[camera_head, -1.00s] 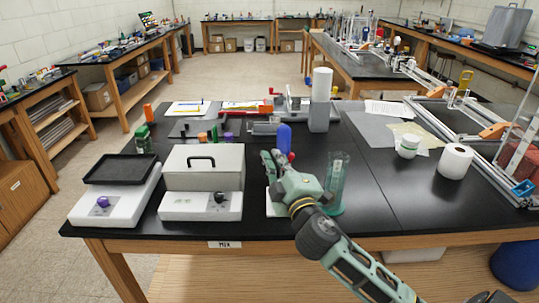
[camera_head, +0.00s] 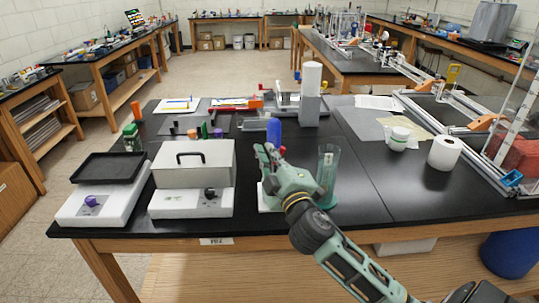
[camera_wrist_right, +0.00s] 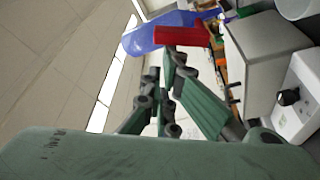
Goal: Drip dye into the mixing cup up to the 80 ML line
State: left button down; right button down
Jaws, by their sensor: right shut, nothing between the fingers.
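A blue bottle with a red tip (camera_head: 274,131) shows just behind my right gripper (camera_head: 266,152) in the head view. In the right wrist view the blue body (camera_wrist_right: 165,38) and red part (camera_wrist_right: 181,36) lie beyond the fingertips. My right gripper (camera_wrist_right: 170,68) is shut and empty; I cannot tell whether it touches the bottle. A clear green tall vessel (camera_head: 327,178), perhaps the mixing cup, stands right of the gripper; its markings and any liquid are unreadable. My left gripper is not in view.
Left of the gripper stand a grey box on a white device (camera_head: 192,203) and a black tray (camera_head: 108,168) on another. A white flat thing (camera_head: 266,202) lies partly hidden under the gripper.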

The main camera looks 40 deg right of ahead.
jog(key=shift+s+d+f+m+h+b, duration=0.1)
jog(key=shift+s+d+m+h+b, duration=0.45)
jog(key=shift+m+b, duration=1.2)
jog(key=shift+s+d+f+m+h+b, duration=0.2)
jog(key=shift+d+m+h+b, duration=0.7)
jog(key=shift+m, duration=1.35)
jog(key=shift+s+d+f+m+h+b, duration=0.1)
jog(key=shift+s+d+m+h+b, duration=0.55)
jog(key=shift+m+b, duration=1.2)
jog(key=shift+w+a+r+m, duration=0.1)
jog(key=shift+w+a+m, duration=0.15)
